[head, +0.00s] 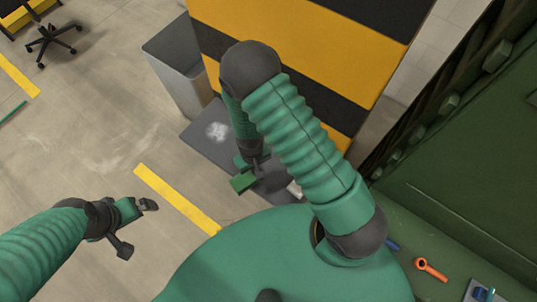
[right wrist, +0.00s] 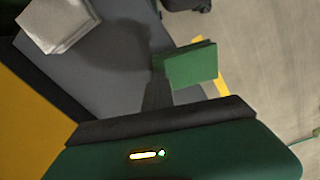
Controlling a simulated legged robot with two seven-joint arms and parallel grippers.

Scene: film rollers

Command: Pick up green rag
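The green rag (right wrist: 192,64) is a folded, flat green block at the fingers of my right gripper (right wrist: 168,85) in the right wrist view. In the head view the green rag (head: 243,182) shows at the tip of my right gripper (head: 254,172), above the dark grey bench top. The gripper looks shut on the rag, though the far finger is hidden. A shadow on the surface beside it suggests the rag is raised. My left gripper (head: 137,228) hangs over the floor at left, empty, its fingers apart.
A white folded cloth (right wrist: 58,22) lies on the dark grey bench top (right wrist: 85,75); my arm partly covers it in the head view. A grey bin (head: 180,65) and a yellow-black panel (head: 310,50) stand behind. An orange tool (head: 430,268) lies at right.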

